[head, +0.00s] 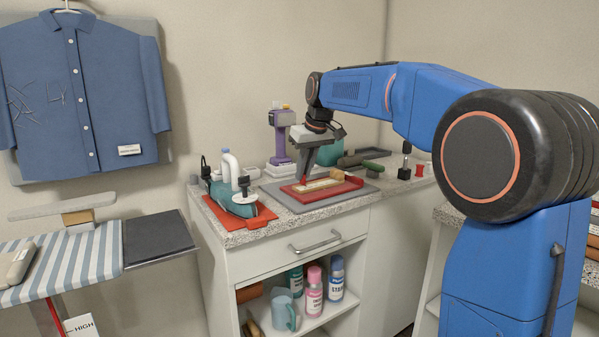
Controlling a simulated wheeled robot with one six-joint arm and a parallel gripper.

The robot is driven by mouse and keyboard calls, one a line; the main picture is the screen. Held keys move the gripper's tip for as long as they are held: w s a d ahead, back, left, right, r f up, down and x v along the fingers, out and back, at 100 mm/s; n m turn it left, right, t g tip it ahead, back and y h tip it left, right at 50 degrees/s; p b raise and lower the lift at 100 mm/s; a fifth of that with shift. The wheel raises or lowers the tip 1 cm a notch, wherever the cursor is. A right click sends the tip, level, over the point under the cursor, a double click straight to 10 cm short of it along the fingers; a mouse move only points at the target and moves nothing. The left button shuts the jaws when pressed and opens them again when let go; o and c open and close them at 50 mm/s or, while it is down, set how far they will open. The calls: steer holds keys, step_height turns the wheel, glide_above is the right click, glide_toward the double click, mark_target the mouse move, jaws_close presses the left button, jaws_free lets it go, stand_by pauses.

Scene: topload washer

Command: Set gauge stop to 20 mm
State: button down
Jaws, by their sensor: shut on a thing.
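The gauge lies on the grey mat (283,197) on the speckled counter, as a red base (349,186) with a pale scale strip (322,184) along it. My gripper (303,180) reaches down from above to the left part of the gauge. Its dark fingers are shut on a small part there, which appears to be the gauge stop. The fingers hide most of the stop. The scale marks are too small to read from the head view, so the stop's setting cannot be told.
A teal iron (232,192) stands on a red mat left of the gauge. A purple device (281,135) stands behind. Dark rolls (362,158), a black-knobbed tool (405,160) and a red spool (419,171) are on the right. Below are a drawer handle (315,243) and shelf bottles.

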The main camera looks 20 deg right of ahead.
steer(key=c, duration=1.8)
jaws_free()
steer(key=shift+o, duration=0.2)
steer(key=v, duration=1.7)
steer(key=shift+s+d+r, duration=0.1)
steer(key=shift+r, duration=0.05)
steer(key=s+d+f+m, duration=0.1)
steer(key=s+f, duration=1.7)
steer(key=f, duration=0.1)
steer(key=s+d+f+m+h, duration=0.1)
steer(key=s+d+f+m, duration=0.1)
steer(key=s+f, duration=1.7)
steer(key=shift+s+m+t, duration=0.25)
steer(key=shift+m+t, duration=0.05)
